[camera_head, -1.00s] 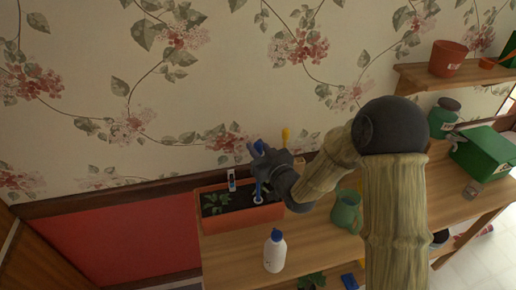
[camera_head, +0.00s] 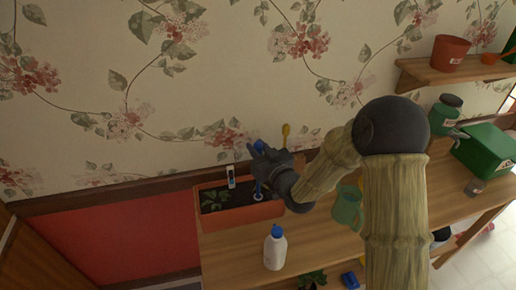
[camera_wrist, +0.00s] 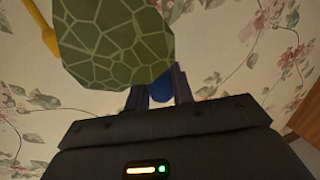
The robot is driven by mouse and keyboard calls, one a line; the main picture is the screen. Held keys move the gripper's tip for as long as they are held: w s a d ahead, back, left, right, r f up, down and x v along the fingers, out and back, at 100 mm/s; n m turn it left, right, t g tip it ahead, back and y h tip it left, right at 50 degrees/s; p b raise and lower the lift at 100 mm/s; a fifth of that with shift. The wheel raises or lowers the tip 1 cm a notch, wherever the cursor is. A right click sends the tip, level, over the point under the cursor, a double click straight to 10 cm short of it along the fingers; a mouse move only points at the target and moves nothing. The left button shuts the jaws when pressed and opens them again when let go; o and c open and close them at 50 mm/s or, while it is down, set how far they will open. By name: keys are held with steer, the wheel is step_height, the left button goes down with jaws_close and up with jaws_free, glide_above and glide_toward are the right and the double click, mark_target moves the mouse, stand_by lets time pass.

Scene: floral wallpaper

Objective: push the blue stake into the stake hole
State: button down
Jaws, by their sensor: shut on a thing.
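In the head view a terracotta trough planter (camera_head: 240,217) with dark soil stands at the table's left end. The blue stake (camera_head: 258,188) stands over its right part, roughly upright, its lower end at a pale ring, the stake hole (camera_head: 258,197). How deep the stake sits is too small to tell. My gripper (camera_head: 262,160) is just above the planter, shut on the stake. In the wrist view a blue part (camera_wrist: 161,90) shows between the two fingers. A green mosaic-patterned piece (camera_wrist: 115,45) hides much beyond them; I cannot tell what it belongs to.
A white bottle with a blue cap (camera_head: 275,250) stands in front of the planter. A small white marker (camera_head: 231,178) is in the soil beside a green plant (camera_head: 213,200). The wallpapered wall is close behind.

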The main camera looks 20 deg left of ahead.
steer(key=shift+f+b, duration=1.15)
steer(key=shift+f, duration=0.05)
steer(key=c, duration=1.2)
jaws_free()
steer(key=shift+o, duration=0.4)
steer(key=shift+d, duration=0.1)
